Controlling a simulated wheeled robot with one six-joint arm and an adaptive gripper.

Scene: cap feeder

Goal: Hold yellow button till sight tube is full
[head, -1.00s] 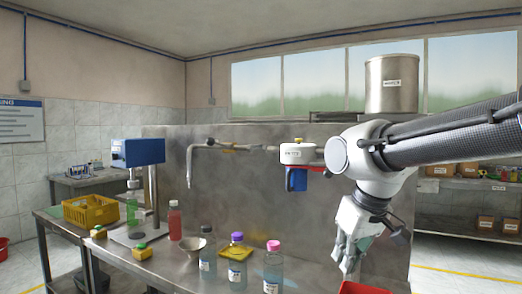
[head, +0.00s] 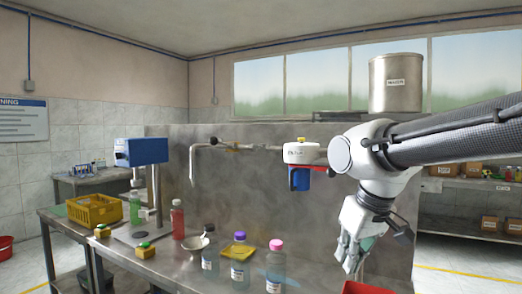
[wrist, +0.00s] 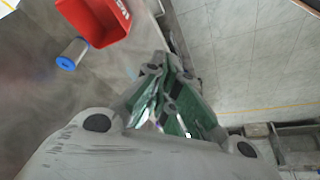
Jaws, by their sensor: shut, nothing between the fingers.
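Two small yellow boxes with green tops, one at the left (head: 102,231) and one nearer (head: 145,250), sit on the steel bench. I cannot tell whether either is the yellow button. I cannot make out a sight tube for certain. A blue-headed machine (head: 141,151) on a post stands at the bench's left, with a green bottle (head: 135,207) near it. My gripper (head: 350,262) hangs at the right, pointing down, shut and empty, well apart from the yellow boxes. Its closed fingers also show in the wrist view (wrist: 167,75).
A red bottle (head: 178,219), a funnel (head: 191,247) and capped bottles (head: 240,270) stand on the bench. A red bin (head: 366,288) lies below my gripper and shows in the wrist view (wrist: 95,25). A yellow crate (head: 94,210) stands left. A pipe (head: 215,147) crosses the steel panel.

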